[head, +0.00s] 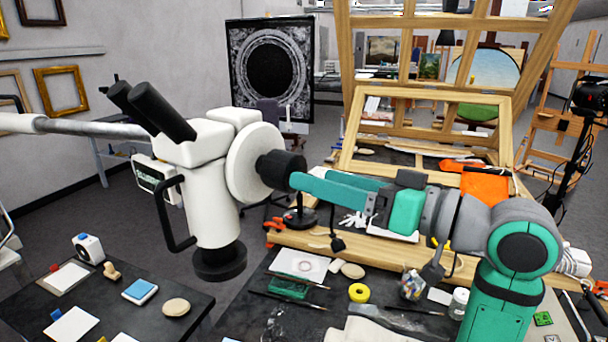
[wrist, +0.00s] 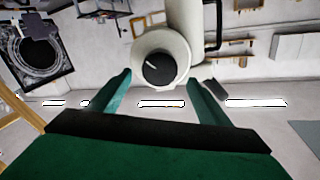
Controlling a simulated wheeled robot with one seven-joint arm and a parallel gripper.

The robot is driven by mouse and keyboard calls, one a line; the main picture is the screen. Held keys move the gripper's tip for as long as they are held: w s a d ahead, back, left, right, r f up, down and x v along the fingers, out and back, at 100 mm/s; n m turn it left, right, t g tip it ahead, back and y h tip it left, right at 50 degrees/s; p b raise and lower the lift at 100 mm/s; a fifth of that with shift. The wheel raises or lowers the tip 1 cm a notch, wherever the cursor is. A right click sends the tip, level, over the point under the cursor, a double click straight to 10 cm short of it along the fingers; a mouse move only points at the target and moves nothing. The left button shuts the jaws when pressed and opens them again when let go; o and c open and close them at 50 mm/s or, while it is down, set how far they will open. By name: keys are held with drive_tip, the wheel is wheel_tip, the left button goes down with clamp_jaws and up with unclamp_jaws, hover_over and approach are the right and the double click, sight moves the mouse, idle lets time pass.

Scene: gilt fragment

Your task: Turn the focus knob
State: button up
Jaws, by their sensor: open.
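The black focus knob (head: 280,170) sits on the round white side housing (head: 254,160) of a white microscope (head: 208,195) hung on a boom. In the wrist view the open fingers (wrist: 160,82) flank the knob's lower part, with a gap on each side. Nothing is held. Exact depth is unclear.
The microscope's black handle (head: 172,215) and eyepieces (head: 150,108) are on its far left side. Below is a dark worktable (head: 235,325) with tools and yellow tape (head: 359,292). A wooden easel frame (head: 350,140) stands behind my arm.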

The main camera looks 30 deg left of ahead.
drive_tip(key=shift+d, duration=2)
